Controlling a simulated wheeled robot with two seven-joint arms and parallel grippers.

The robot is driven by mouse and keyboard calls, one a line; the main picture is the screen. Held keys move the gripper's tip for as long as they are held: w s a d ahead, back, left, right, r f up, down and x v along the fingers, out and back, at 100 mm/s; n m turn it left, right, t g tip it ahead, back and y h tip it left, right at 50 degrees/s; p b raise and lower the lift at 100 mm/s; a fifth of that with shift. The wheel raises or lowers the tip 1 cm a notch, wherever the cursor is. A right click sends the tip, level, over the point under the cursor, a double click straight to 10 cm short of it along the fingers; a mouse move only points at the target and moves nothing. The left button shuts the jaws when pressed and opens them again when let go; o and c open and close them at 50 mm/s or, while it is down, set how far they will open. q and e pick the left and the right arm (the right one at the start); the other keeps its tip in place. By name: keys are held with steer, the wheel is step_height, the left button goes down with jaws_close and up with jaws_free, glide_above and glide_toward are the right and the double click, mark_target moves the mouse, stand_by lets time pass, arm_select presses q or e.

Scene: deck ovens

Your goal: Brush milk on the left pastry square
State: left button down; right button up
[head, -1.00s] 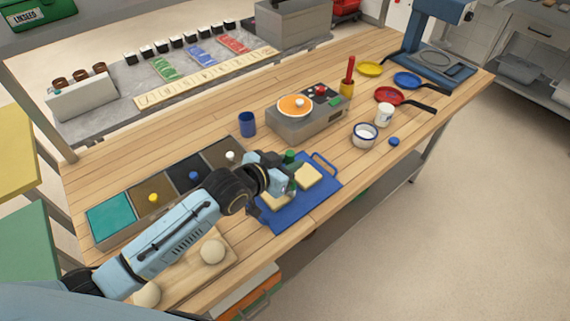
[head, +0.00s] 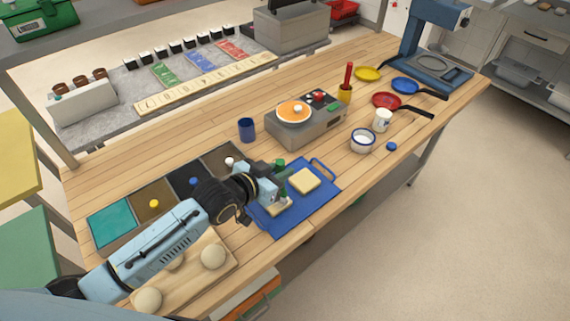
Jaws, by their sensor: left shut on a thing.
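The blue board (head: 296,220) lies on the wooden table with two pale pastry squares on it. The right pastry square (head: 305,181) is in plain view. The left pastry square (head: 280,208) is mostly hidden under my left gripper. My left gripper (head: 279,184) is above the left square, shut on a green-handled brush (head: 280,164). The brush stands about upright; I cannot tell whether its tip touches the pastry. A white bowl with a blue rim (head: 362,141), with white inside, stands right of the board. My right gripper is not in view.
A grey cooker with an orange pan (head: 294,110) stands behind the board, a blue cup (head: 247,130) to its left. A white cup (head: 382,121) and a red pan (head: 387,101) are at right. Dough balls lie on a wooden board (head: 190,279) in front of my arm.

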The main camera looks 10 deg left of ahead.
arm_select(q)
steer(key=s+a+p, duration=0.1)
steer(key=s+a, duration=0.1)
steer(key=s, duration=0.1)
steer(key=shift+a+p, duration=0.1)
steer(key=shift+p, duration=0.2)
steer(key=shift+w, duration=0.1)
steer(key=shift+w+a, duration=0.35)
steer(key=shift+w, duration=0.2)
steer(key=shift+w+d+f+b, duration=0.1)
steer(key=shift+w+d+b, duration=0.25)
steer(key=shift+w+d, duration=0.55)
steer(key=shift+w+d+b, duration=0.3)
steer(key=shift+w+d, duration=0.4)
steer(key=shift+w, duration=0.3)
steer(key=shift+a, duration=0.15)
